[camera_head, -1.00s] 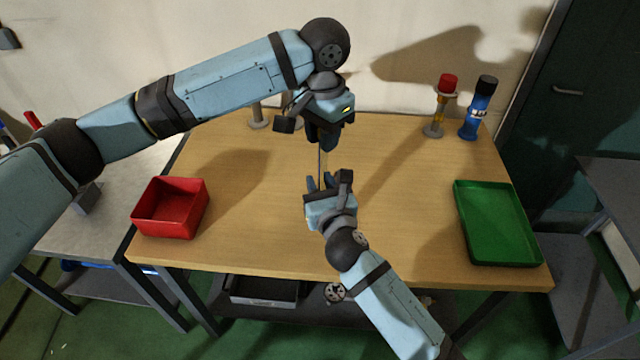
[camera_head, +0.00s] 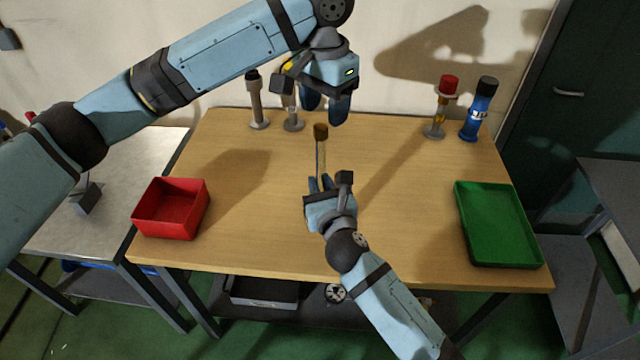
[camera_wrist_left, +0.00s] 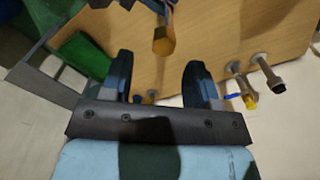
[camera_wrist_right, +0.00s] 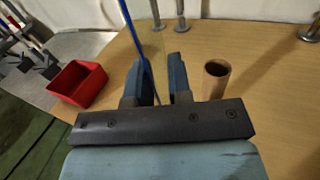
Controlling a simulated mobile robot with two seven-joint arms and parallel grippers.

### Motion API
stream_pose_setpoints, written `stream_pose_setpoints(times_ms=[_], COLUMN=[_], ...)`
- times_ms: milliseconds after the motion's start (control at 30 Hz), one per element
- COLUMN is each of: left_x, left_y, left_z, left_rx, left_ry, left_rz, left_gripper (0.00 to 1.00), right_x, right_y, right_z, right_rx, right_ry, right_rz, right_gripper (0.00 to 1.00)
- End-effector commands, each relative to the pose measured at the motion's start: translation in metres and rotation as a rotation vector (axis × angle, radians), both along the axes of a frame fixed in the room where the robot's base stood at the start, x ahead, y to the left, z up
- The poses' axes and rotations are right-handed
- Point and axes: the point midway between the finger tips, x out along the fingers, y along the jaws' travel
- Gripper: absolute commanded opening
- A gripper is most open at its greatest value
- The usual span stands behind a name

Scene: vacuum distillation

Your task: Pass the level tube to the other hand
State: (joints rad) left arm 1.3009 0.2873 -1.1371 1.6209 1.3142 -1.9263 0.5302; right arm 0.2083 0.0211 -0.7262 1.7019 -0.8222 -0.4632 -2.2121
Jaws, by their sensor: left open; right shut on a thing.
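The level tube (camera_head: 320,156) is thin and clear with a brown cap on top. It stands roughly upright in my right gripper (camera_head: 320,184), which is shut on its lower part above the table. The right wrist view shows a thin blue line running up from between the right fingers (camera_wrist_right: 158,80). My left gripper (camera_head: 326,104) is open and empty, above the tube's cap and apart from it. In the left wrist view the brown cap (camera_wrist_left: 163,42) lies beyond the spread, empty left fingers (camera_wrist_left: 160,82). The tube's lower end is hidden by the right gripper.
A red bin (camera_head: 171,208) stands left and a green tray (camera_head: 497,225) right on the wooden table (camera_head: 400,220). Two stands (camera_head: 257,105) are at the back left; a red-topped stand (camera_head: 437,115) and blue bottle (camera_head: 478,110) are back right. A tan cylinder (camera_wrist_right: 216,80) shows beside the right fingers.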

Motion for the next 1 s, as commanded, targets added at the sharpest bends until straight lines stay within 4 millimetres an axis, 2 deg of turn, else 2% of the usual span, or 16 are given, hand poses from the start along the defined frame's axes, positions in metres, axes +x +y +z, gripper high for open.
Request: stream_pose_setpoints(times_ms=[100,200,400,567,667,733,833,900,967,1000], left_x=[0.000,0.000,0.001,0.017,0.040,0.060,0.086,0.099,0.103,0.102], left_y=[-0.001,-0.001,-0.001,-0.013,-0.020,-0.018,0.001,0.020,0.037,0.046], left_z=[0.025,0.040,0.053,0.035,0.020,0.013,0.006,-0.003,-0.017,-0.031], left_rx=[-0.002,-0.001,-0.013,-0.136,-0.266,-0.346,-0.397,-0.395,-0.381,-0.374], left_ry=[-0.002,-0.001,-0.010,-0.127,-0.303,-0.468,-0.725,-0.880,-0.977,-1.021], left_rz=[0.000,0.000,-0.003,-0.036,-0.066,-0.082,-0.091,-0.088,-0.080,-0.073], left_gripper=[0.55,0.55,0.55,0.55,0.55,0.55,0.55,0.55,0.55,0.55], right_x=[0.000,0.000,0.000,0.000,0.000,0.000,0.000,0.000,0.000,0.000], right_y=[0.000,0.000,0.000,0.000,0.000,0.000,0.000,0.000,0.000,0.000], right_z=[0.000,0.000,0.000,0.000,0.000,0.000,0.000,0.000,0.000,0.000], right_rx=[0.000,0.000,0.000,0.000,0.000,0.000,0.000,0.000,0.000,0.000], right_ry=[-0.001,-0.001,-0.001,-0.001,-0.001,-0.001,-0.001,-0.001,-0.001,-0.001], right_rz=[0.000,0.000,0.000,0.000,0.000,0.000,0.000,0.000,0.000,0.000], right_gripper=[0.00,0.00,0.00,0.00,0.00,0.00,0.00,0.00,0.00,0.00])
